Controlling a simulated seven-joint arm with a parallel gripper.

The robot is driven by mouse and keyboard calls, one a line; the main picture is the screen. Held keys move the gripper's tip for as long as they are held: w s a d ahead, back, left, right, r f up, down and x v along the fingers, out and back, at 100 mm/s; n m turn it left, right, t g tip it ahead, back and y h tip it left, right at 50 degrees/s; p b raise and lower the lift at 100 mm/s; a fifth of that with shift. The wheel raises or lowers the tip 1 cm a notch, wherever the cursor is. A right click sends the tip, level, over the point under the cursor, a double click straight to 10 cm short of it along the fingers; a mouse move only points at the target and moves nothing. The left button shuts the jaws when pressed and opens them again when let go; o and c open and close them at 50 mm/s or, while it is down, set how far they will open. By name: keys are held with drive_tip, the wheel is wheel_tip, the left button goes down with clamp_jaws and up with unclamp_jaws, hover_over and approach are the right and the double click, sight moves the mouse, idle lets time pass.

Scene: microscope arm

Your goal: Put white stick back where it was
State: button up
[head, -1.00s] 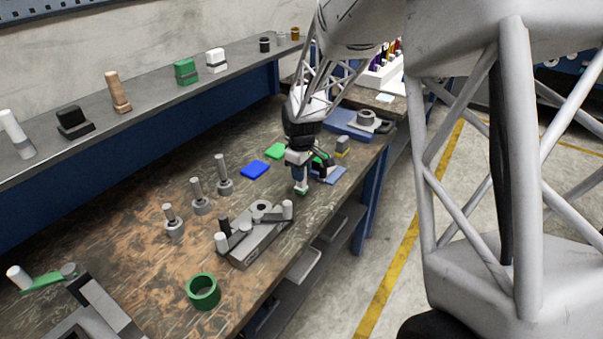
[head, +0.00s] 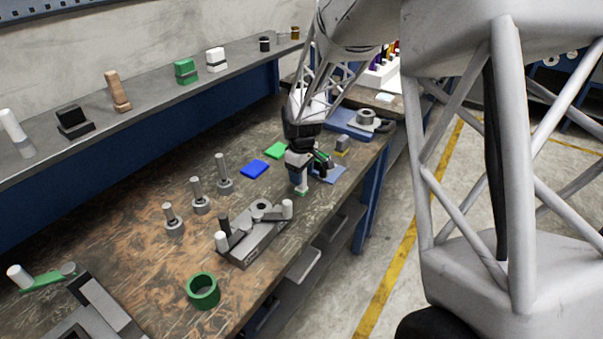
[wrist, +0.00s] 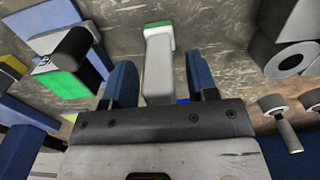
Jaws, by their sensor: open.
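A white stick with a green end (wrist: 158,65) stands between the two blue fingers of my gripper (wrist: 160,82) in the wrist view. A gap shows on each side of it, so the gripper is open around it, not holding it. In the head view, the stick's lower end (head: 302,190) shows at the worktop just under my gripper (head: 300,174); its upper part is hidden by the gripper. Another white stick with a grey lower part (head: 14,128) is on the shelf at far left.
A grey fixture with pegs (head: 257,238) is in front. Grey posts (head: 199,196) stand to the left.

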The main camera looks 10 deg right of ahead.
drive_tip(key=shift+r, duration=0.1)
wheel_tip(320, 180, up, 12)
idle(0.7)
idle(0.4)
drive_tip(key=shift+s+r, duration=0.1)
drive_tip(key=shift+r, duration=0.05)
drive_tip(key=s+d+r+m+t, duration=0.15)
drive_tip(key=s+r, duration=0.25)
drive_tip(key=s, duration=0.6)
drive_tip(key=s+d+r+m, duration=0.1)
drive_tip(key=s+r+m, duration=0.25)
drive_tip(key=s, duration=0.65)
drive_tip(key=s+m+t, duration=0.1)
drive_tip(key=s+m, duration=0.3)
drive_tip(key=s, duration=1.4)
drive_tip(key=shift+s+d, duration=0.25)
drive_tip(key=shift+d, duration=0.05)
drive_tip(key=shift+f, duration=0.1)
